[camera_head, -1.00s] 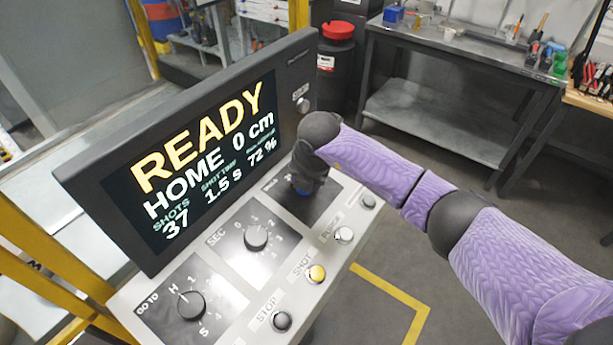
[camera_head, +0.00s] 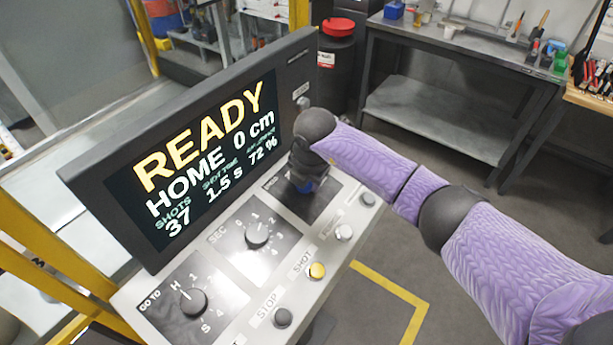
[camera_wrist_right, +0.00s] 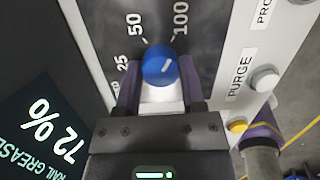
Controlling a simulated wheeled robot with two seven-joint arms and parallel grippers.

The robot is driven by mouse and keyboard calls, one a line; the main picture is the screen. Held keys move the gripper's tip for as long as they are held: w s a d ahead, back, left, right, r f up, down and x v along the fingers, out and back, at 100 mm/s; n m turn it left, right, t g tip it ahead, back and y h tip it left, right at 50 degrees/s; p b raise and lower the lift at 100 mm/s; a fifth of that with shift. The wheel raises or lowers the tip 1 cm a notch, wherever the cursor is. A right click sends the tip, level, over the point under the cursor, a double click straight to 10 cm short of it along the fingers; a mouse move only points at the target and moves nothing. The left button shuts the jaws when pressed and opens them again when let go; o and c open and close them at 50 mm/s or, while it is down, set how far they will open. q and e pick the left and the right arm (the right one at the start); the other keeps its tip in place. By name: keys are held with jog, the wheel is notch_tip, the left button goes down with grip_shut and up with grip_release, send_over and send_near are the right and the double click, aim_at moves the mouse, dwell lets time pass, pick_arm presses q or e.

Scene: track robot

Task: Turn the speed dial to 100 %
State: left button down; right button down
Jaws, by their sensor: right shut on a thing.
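The blue speed dial (camera_wrist_right: 158,66) sits on a dark panel plate in the right wrist view, with 25, 50 and 100 marked around it. Its short white pointer line slants to the upper right of that view. My right gripper (camera_wrist_right: 158,88) is shut on the dial, one finger on each side. In the head view my right gripper (camera_head: 304,174) covers most of the dial, and only a bit of blue (camera_head: 306,186) shows beneath it. The screen (camera_head: 205,155) reads READY, HOME, 0 cm, 1.5 s and 72 %. My left gripper is out of view.
The same panel has a SEC dial (camera_head: 257,235), a GO TO dial (camera_head: 193,301), a yellow SHOT button (camera_head: 317,271), a STOP button (camera_head: 282,318) and a PURGE button (camera_head: 344,233). The screen housing rises close behind my right gripper. A metal workbench (camera_head: 440,110) stands farther back.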

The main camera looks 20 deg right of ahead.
aim_at(310, 201)
jog(key=shift+c, duration=1.8)
grip_release()
jog(key=shift+r, duration=0.1)
jog(key=shift+o, duration=0.8)
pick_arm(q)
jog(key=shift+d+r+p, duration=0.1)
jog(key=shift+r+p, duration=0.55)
pick_arm(e)
jog(key=v, duration=0.9)
jog(key=shift+r, duration=0.35)
jog(key=shift+s, duration=0.1)
